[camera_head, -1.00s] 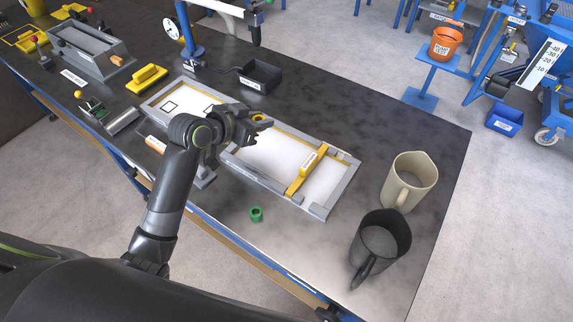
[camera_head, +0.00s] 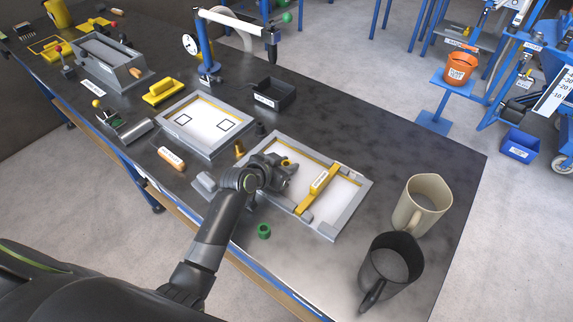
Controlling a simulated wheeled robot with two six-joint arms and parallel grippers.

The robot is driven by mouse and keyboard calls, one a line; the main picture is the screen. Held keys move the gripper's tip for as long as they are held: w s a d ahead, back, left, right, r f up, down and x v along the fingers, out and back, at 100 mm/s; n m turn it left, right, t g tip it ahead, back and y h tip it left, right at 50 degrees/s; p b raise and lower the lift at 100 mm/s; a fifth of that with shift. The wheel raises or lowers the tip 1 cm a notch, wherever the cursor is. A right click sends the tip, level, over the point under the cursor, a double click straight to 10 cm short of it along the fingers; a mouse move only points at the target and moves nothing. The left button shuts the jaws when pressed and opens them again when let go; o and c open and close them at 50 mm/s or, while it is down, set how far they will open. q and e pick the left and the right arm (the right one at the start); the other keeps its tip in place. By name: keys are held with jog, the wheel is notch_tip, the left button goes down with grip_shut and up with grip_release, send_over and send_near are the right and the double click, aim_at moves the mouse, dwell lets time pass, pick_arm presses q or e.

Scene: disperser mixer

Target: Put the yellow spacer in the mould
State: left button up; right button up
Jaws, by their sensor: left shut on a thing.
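The mould (camera_head: 330,228) is a grey rectangular frame with a white floor, lying on the dark table, with a labelled yellow bar (camera_head: 318,192) across it. My left gripper (camera_head: 286,167) is over the left part of the mould, shut on the small round yellow spacer (camera_head: 286,162). The gripper hides part of the spacer and the frame's left side. I cannot tell whether the spacer touches the mould floor. My right gripper is out of view.
A green ring (camera_head: 264,231) lies in front of the mould. A beige jug (camera_head: 421,204) and a black jug (camera_head: 391,264) stand to the right. A second frame (camera_head: 205,150) with two marked squares and a small yellow piece (camera_head: 239,149) are to the left. A black tray (camera_head: 267,95) stands behind.

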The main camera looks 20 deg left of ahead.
pick_arm(q)
jog(key=shift+f, duration=0.25)
jog(key=shift+f, duration=0.15)
jog(key=o, duration=0.9)
jog(key=shift+o, duration=0.2)
jog(key=shift+s+a+r, duration=0.1)
jog(key=shift+s+r, duration=0.05)
jog(key=shift+r, duration=0.2)
jog(key=v, duration=1.1)
jog(key=shift+s+a+r, duration=0.1)
jog(key=shift+s+r, duration=0.05)
jog(key=shift+s, duration=0.1)
